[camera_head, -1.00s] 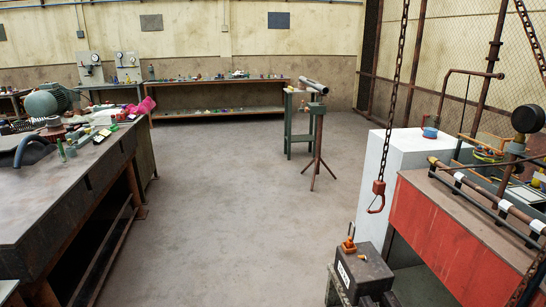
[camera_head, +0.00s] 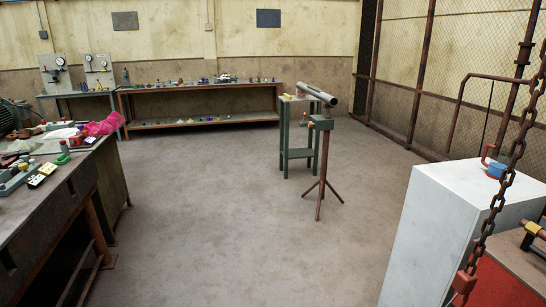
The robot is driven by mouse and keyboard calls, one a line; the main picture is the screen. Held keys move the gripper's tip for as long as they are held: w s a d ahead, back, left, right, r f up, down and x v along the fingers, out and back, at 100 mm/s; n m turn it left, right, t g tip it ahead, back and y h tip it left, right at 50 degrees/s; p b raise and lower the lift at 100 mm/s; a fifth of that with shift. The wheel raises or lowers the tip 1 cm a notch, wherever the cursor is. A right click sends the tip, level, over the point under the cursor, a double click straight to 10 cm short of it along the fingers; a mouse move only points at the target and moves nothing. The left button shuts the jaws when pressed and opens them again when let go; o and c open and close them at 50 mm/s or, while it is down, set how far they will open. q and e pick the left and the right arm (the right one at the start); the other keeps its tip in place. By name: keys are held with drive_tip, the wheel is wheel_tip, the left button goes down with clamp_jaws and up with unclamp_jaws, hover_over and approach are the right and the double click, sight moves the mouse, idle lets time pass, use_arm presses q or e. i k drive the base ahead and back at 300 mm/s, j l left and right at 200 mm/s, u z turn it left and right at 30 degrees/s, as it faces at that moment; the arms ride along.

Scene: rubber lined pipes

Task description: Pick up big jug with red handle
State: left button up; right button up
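A small-looking blue vessel (camera_head: 496,170) with a red handle (camera_head: 486,154) stands on top of the white cabinet (camera_head: 440,225) at the right. It is the only red-handled vessel I can make out; whether it is the big jug I cannot tell for sure. Neither of my grippers shows in the head view.
A rusty chain with a red hook block (camera_head: 463,283) hangs in front of the cabinet. A red bench (camera_head: 505,280) is at the lower right. A cluttered workbench (camera_head: 50,210) stands left. A pipe stand (camera_head: 319,165) is ahead. The middle floor is clear.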

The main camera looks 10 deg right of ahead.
sight(500, 159)
drive_tip(key=i+z, duration=0.1)
drive_tip(key=i, duration=0.5)
drive_tip(key=i+j+z, duration=0.15)
drive_tip(key=i, duration=0.45)
drive_tip(key=i+j+z, duration=0.1)
drive_tip(key=i, duration=0.45)
drive_tip(key=i+z, duration=0.35)
drive_tip(key=z, duration=0.15)
drive_tip(key=i+j+z, duration=0.25)
drive_tip(key=z, duration=0.25)
drive_tip(key=i+j+z, duration=0.3)
drive_tip(key=z, duration=0.2)
drive_tip(key=i+j+z, duration=0.2)
drive_tip(key=j+z, duration=0.3)
drive_tip(key=l, duration=0.1)
